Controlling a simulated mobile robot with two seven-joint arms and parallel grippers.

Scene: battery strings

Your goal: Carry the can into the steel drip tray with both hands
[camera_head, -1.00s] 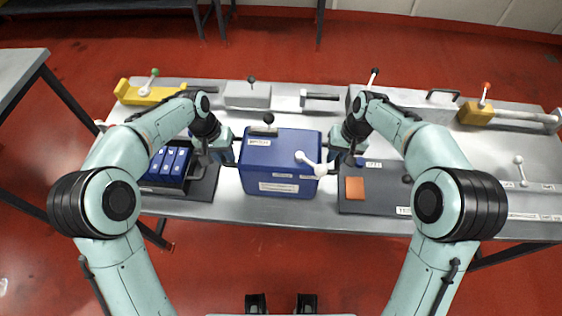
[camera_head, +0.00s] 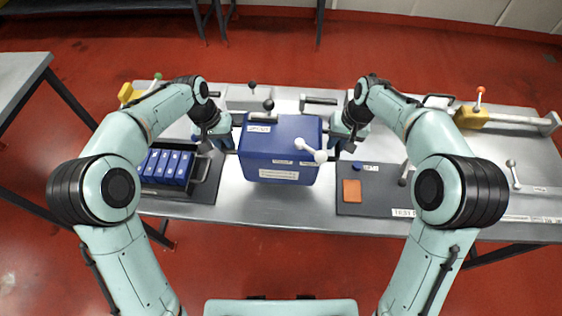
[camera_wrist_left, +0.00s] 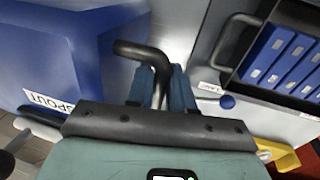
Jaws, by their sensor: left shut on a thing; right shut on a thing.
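The can is a blue box (camera_head: 279,150) with white labels, a dark knob on top and a white lever at its front right. It is between my two grippers, over the middle of the steel bench. My left gripper (camera_head: 230,138) is shut on the can's left handle. In the left wrist view the fingers (camera_wrist_left: 160,88) close around a bent black handle (camera_wrist_left: 140,49) beside the can (camera_wrist_left: 70,45), near its "SPOUT" label. My right gripper (camera_head: 333,137) is shut at the can's right side, its handle mostly hidden. I cannot make out which surface is the steel drip tray.
A dark tray (camera_head: 208,185) with several blue batteries (camera_head: 166,166) lies left of the can. A dark mat (camera_head: 372,207) with an orange square (camera_head: 352,190) lies to the right. Yellow fixture blocks (camera_head: 471,118) and levers line the back. Bare bench (camera_head: 235,205) shows at the front.

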